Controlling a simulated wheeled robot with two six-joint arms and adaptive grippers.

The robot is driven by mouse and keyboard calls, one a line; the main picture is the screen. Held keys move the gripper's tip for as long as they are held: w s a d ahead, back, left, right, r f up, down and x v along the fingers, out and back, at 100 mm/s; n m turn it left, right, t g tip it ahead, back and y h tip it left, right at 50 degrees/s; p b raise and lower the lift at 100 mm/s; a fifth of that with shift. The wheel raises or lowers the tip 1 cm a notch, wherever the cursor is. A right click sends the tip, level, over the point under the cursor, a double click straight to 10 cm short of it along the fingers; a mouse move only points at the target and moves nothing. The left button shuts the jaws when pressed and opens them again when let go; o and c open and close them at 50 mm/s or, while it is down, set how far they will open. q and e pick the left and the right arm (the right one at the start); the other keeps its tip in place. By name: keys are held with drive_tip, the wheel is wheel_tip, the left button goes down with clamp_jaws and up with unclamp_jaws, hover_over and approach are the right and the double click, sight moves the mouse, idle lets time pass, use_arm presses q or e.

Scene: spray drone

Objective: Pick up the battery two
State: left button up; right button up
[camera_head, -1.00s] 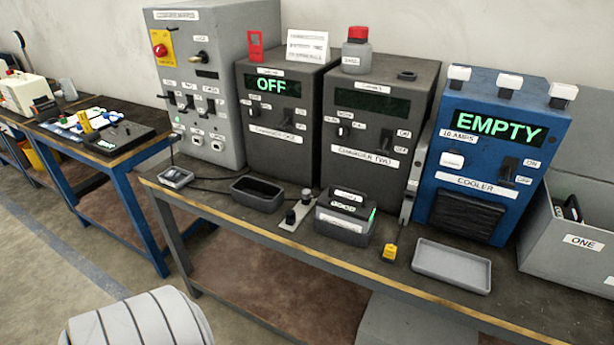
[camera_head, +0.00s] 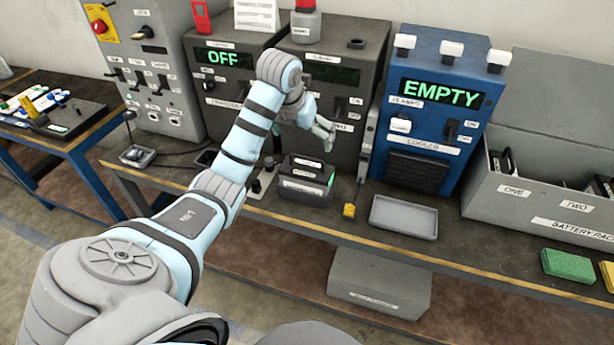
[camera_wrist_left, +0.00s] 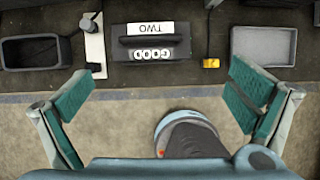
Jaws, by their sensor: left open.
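Battery two (camera_head: 305,181) is a dark block with a top handle, standing on the bench in front of the dark charger cabinets. In the left wrist view the battery (camera_wrist_left: 180,44) shows labels reading TWO and GOOD, upside down. My left gripper (camera_head: 323,134) is above the bench close to the battery in the head view. In the left wrist view its teal-padded fingers (camera_wrist_left: 160,78) are spread wide with nothing between them, and the battery lies beyond them toward the top of the picture. My right gripper is not in view.
A grey tray (camera_head: 404,217) and a small yellow tag (camera_head: 349,210) lie right of the battery. A dark bin (camera_wrist_left: 36,52) and a metal plate with knobs (camera_wrist_left: 95,45) are left. The blue cooler (camera_head: 432,110) reads EMPTY. A grey battery crate (camera_head: 540,209) stands at right.

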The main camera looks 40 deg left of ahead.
sight(307, 158)
use_arm(q)
drive_tip(key=b+x, duration=0.1)
drive_tip(key=x, duration=0.3)
drive_tip(key=a+b+x, duration=0.1)
drive_tip(key=b+x, duration=0.1)
drive_tip(key=x, duration=0.3)
drive_tip(key=b+x, duration=0.1)
drive_tip(key=x, duration=0.4)
drive_tip(key=shift+a+b, duration=0.25)
drive_tip(key=shift+b, duration=0.05)
drive_tip(key=c, duration=1.6)
drive_tip(key=shift+r, duration=0.2)
drive_tip(key=shift+c, duration=0.6)
